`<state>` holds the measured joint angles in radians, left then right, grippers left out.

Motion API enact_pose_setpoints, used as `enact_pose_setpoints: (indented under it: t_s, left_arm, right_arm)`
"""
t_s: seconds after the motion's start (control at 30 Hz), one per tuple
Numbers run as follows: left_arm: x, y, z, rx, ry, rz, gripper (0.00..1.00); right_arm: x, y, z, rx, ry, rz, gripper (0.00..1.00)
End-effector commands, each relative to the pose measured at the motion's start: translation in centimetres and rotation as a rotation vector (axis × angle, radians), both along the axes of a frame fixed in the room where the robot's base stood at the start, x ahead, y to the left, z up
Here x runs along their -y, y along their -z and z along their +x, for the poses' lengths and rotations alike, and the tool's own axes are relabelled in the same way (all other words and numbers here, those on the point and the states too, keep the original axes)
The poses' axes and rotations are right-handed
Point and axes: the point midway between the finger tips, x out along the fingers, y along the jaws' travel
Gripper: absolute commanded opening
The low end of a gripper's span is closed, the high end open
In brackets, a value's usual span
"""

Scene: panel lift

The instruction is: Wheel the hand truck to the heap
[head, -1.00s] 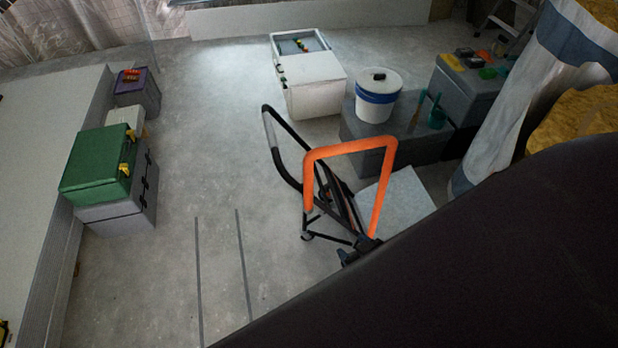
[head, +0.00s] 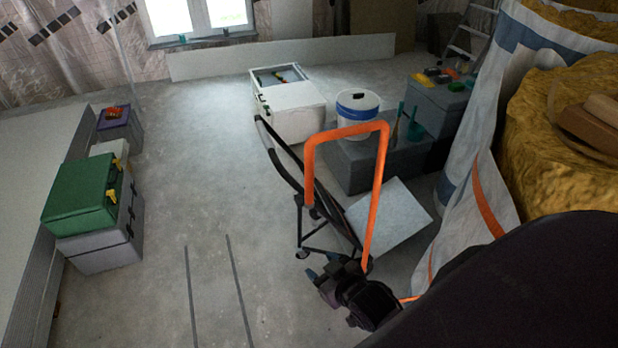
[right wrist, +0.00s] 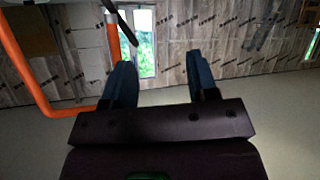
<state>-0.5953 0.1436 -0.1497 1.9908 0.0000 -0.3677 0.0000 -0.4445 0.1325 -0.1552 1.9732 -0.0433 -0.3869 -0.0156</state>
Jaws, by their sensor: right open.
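The hand truck has an orange loop handle (head: 376,195) and a dark frame (head: 298,222); it stands in the middle of the head view. Its handle also shows at the left of the right wrist view (right wrist: 36,82). My right gripper (head: 322,268) is just left of the lower end of the orange bar. Its fingers (right wrist: 161,78) are apart with nothing held between them; one finger overlaps the bar's edge in the wrist view, and I cannot tell whether they touch. A heap of yellow insulation (head: 540,130) lies at the right. My left gripper is out of view.
A grey slab (head: 390,220) lies beside the truck. Behind are a grey box (head: 350,170), a white bucket (head: 358,120) and a white cabinet (head: 297,122). Green and grey cases (head: 80,195) stand left by pale stacked panels (head: 40,160). The floor left of the truck is clear.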

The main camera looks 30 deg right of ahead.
Motion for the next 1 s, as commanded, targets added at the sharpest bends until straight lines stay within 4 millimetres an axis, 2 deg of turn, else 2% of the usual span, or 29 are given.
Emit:
enact_pose_setpoints:
  t_s: [0.03, 0.17, 0.37, 0.47, 0.6, 0.7, 0.8, 1.0]
  left_arm:
    - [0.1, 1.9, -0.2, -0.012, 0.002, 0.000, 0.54]
    - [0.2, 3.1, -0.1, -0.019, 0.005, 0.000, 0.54]
    - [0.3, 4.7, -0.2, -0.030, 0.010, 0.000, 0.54]
    - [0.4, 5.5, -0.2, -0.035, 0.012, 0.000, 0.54]
    - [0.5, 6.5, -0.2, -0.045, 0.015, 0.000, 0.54]
    - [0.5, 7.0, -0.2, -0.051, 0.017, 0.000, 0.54]
    - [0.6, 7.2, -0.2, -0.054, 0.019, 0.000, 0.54]
    - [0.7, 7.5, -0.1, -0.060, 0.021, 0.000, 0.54]
  right_arm:
    - [-0.6, 0.9, 2.3, 0.022, -0.023, -0.032, 0.54]
    - [-1.9, -0.1, 7.3, 0.061, -0.074, -0.161, 0.54]
    - [-3.5, -1.8, 14.2, 0.077, -0.142, -0.479, 0.54]
    - [-3.9, -2.6, 17.3, 0.051, -0.165, -0.703, 0.54]
    - [-3.5, -3.9, 21.0, -0.056, -0.182, -1.096, 0.54]
    - [-2.7, -5.1, 22.6, -0.184, -0.180, -1.381, 0.54]
    - [-1.8, -6.3, 23.2, -0.346, -0.175, -1.632, 0.54]
    - [0.2, -8.6, 22.7, -0.751, -0.187, -2.014, 0.54]
